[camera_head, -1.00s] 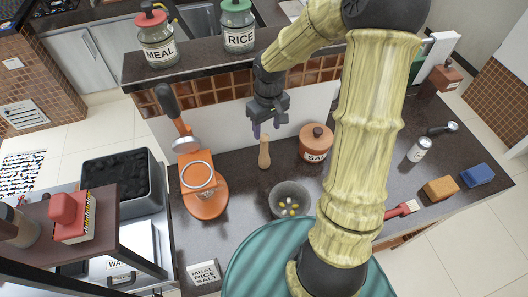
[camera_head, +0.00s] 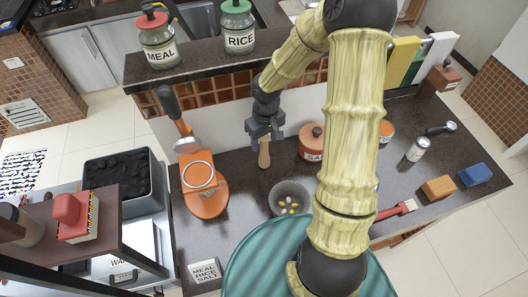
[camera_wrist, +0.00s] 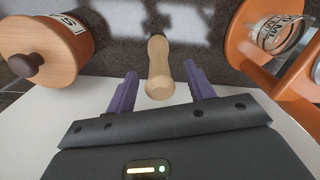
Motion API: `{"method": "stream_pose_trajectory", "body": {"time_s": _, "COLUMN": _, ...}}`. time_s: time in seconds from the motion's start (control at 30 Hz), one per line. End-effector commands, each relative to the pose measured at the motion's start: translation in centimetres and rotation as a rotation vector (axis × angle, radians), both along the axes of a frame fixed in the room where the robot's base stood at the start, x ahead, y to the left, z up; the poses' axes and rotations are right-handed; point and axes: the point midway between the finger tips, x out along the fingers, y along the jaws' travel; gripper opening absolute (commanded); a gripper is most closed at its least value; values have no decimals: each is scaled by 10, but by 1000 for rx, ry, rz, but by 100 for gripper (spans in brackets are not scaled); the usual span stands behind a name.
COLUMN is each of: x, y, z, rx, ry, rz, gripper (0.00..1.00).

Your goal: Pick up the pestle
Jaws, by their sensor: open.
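The pestle (camera_head: 264,155) is a light wooden rod standing on the dark counter, behind the grey mortar bowl (camera_head: 290,193). My gripper (camera_head: 264,137) is at the pestle's upper end in the head view and hides its top. In the wrist view my gripper (camera_wrist: 159,88) is open, with one purple finger on each side of the pestle (camera_wrist: 160,68). Gaps show between the fingers and the wood. The mortar holds several small yellowish pieces.
A round salt pot with a wooden lid (camera_head: 312,138) stands close to the right of the pestle. An orange kitchen device (camera_head: 205,200) stands to the left. A pale wall panel (camera_head: 222,120) rises behind, below the dark shelf with the meal jar (camera_head: 158,42) and rice jar (camera_head: 238,27).

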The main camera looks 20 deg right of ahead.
Motion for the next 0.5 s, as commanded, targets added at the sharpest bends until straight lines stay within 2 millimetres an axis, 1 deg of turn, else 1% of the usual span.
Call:
{"method": "stream_pose_trajectory", "body": {"time_s": 0.4, "x": 0, "y": 0, "z": 0, "rx": 0, "ry": 0, "rz": -1, "gripper": 53}}
{"method": "stream_pose_trajectory", "body": {"time_s": 0.43, "x": 0, "y": 0, "z": 0, "rx": 0, "ry": 0, "rz": -1, "gripper": 49}}
{"method": "stream_pose_trajectory", "body": {"time_s": 0.5, "x": 0, "y": 0, "z": 0, "rx": 0, "ry": 0, "rz": -1, "gripper": 35}}
